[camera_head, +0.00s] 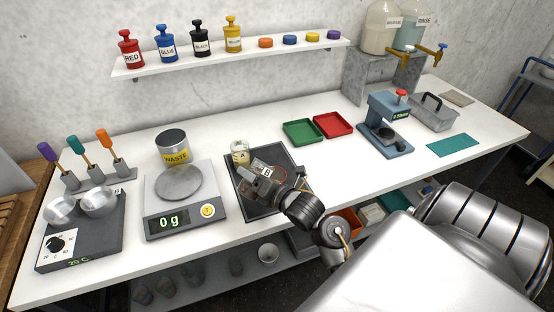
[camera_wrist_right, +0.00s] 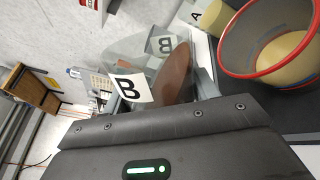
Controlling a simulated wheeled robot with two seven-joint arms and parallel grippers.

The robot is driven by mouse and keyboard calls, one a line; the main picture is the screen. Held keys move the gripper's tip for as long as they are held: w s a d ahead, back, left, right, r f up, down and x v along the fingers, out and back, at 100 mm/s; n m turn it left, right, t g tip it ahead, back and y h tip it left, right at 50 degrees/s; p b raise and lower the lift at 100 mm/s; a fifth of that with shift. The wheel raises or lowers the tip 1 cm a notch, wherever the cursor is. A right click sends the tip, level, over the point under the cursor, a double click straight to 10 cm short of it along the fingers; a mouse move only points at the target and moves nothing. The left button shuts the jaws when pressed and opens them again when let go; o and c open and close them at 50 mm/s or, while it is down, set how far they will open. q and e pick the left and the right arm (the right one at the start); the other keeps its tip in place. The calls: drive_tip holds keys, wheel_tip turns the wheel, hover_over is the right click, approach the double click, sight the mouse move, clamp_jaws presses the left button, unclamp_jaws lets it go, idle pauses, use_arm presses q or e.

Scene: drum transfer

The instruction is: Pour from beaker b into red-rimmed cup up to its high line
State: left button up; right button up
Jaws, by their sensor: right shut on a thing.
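My right gripper (camera_head: 262,180) is shut on beaker b (camera_head: 267,173), over the dark tray on the bench. In the right wrist view, beaker b (camera_wrist_right: 128,88) is clear glass with B labels, looks tilted and holds brown liquid. The red-rimmed cup (camera_wrist_right: 222,68) is to its right in that view, with a pale yellowish area inside. I cannot make out the cup in the head view, where my gripper and arm cover part of the tray. My left gripper is not in view.
Beaker A (camera_head: 239,153) stands at the tray's back left (camera_head: 244,205). A scale (camera_head: 185,213) reading 0 g is left of the tray, with a waste pot (camera_head: 172,146) behind it. Green (camera_head: 301,132) and red (camera_head: 333,125) trays lie behind right. The bench front right is clear.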

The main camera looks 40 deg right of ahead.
drive_tip(key=shift+f+m+y+p, duration=0.3)
drive_tip(key=shift+f+m+p, duration=0.1)
drive_tip(key=shift+m+p, duration=0.85)
idle(1.9)
